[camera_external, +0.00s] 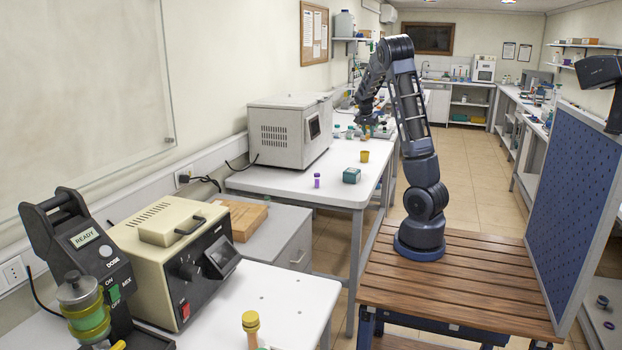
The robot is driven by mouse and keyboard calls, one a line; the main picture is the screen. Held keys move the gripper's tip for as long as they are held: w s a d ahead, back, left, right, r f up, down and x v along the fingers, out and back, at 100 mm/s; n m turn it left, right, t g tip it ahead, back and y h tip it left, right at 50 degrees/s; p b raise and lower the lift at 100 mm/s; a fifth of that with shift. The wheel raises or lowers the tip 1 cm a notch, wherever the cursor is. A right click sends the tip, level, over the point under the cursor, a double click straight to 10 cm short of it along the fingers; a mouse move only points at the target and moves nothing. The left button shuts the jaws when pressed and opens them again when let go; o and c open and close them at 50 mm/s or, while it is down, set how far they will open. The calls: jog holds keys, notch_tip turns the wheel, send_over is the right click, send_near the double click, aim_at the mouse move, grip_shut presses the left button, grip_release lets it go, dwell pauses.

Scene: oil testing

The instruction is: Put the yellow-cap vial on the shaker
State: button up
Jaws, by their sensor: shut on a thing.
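My gripper (367,121) is far off over the back part of the long white table, pointing down. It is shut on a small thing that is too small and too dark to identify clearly. Several small vials and containers stand close around it, so I cannot single out the yellow-cap vial there. A vial-like container with a yellow cap (250,322) stands on the near white table, far from my gripper. I cannot tell for sure which device is the shaker.
A grey oven-like box (290,130) stands left of my arm. A beige device (170,255) and a black dosing device (95,260) are nearer.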

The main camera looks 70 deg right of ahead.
notch_tip(320, 180, down, 18)
jog(key=shift+r, duration=0.1)
dwell(0.5)
jog(key=o, duration=1)
jog(key=shift+c, duration=0.2)
jog(key=v, duration=1.2)
